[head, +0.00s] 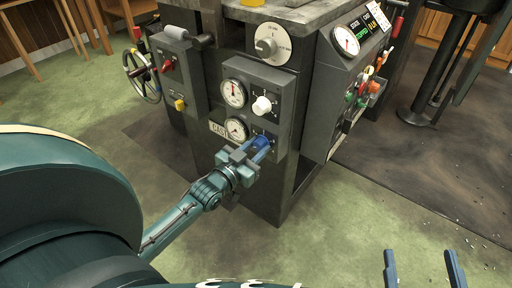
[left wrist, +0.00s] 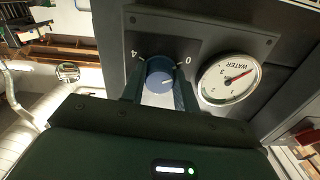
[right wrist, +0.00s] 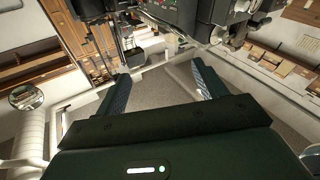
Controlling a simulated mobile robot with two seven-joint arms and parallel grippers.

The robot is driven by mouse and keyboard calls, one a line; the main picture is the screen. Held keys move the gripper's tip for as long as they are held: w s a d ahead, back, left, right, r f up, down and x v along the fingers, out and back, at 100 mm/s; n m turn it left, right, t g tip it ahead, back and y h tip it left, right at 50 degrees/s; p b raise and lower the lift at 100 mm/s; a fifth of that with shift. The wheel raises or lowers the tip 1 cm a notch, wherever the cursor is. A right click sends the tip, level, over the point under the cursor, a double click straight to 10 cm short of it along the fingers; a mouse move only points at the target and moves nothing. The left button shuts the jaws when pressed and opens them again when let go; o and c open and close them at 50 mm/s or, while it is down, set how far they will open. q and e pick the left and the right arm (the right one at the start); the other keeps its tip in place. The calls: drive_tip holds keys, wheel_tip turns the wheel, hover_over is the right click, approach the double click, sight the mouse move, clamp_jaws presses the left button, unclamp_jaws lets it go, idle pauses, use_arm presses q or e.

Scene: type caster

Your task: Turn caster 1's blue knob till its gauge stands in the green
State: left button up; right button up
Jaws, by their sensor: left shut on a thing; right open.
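Caster 1's front panel (head: 250,75) carries an upper gauge (head: 233,93) with a white knob (head: 262,106), and a lower gauge (head: 236,130) with the blue knob (head: 262,143). My left gripper (head: 248,155) is shut on the blue knob, which shows between its two fingers in the left wrist view (left wrist: 160,72). Beside it there, the gauge marked WATER (left wrist: 229,79) has a red needle pointing to the upper right; I cannot make out a green band. My right gripper (head: 423,266) is open and empty, away from the machine, and also shows in the right wrist view (right wrist: 160,82).
A side box with a handwheel (head: 142,77) and a yellow knob (head: 180,104) stands left of the panel. A large grey dial (head: 270,44) sits above. A sloped console (head: 345,75) with a gauge and coloured controls is at the right.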

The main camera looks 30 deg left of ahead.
use_arm(q)
drive_tip(key=m+p, duration=0.2)
drive_tip(key=shift+r+m, duration=0.15)
drive_tip(key=shift+m, duration=0.15)
drive_tip(key=shift+m+p, duration=0.4)
drive_tip(key=shift+m, duration=0.1)
drive_tip(key=m+p, duration=0.1)
drive_tip(key=m, duration=0.1)
drive_tip(key=shift+m, duration=0.3)
drive_tip(key=m+p, duration=0.1)
drive_tip(key=m, duration=0.1)
drive_tip(key=shift+m, duration=0.4)
drive_tip(key=m, duration=0.2)
drive_tip(key=shift+m+p, duration=0.35)
drive_tip(key=shift+m, duration=0.05)
drive_tip(key=m, duration=0.3)
drive_tip(key=shift+a+m, duration=0.1)
drive_tip(key=shift+m, duration=0.2)
drive_tip(key=m, duration=0.2)
drive_tip(key=shift+m+b, duration=0.3)
drive_tip(key=shift+m, duration=0.1)
drive_tip(key=m+b, duration=0.1)
drive_tip(key=m, duration=0.2)
drive_tip(key=shift+m+b, duration=0.35)
drive_tip(key=shift+m, duration=1.35)
use_arm(e)
drive_tip(key=shift+w+d+f+g+h, duration=0.1)
drive_tip(key=shift+d+f+g+h, duration=0.15)
drive_tip(key=shift+d+g+h, duration=0.3)
drive_tip(key=shift+a, duration=0.1)
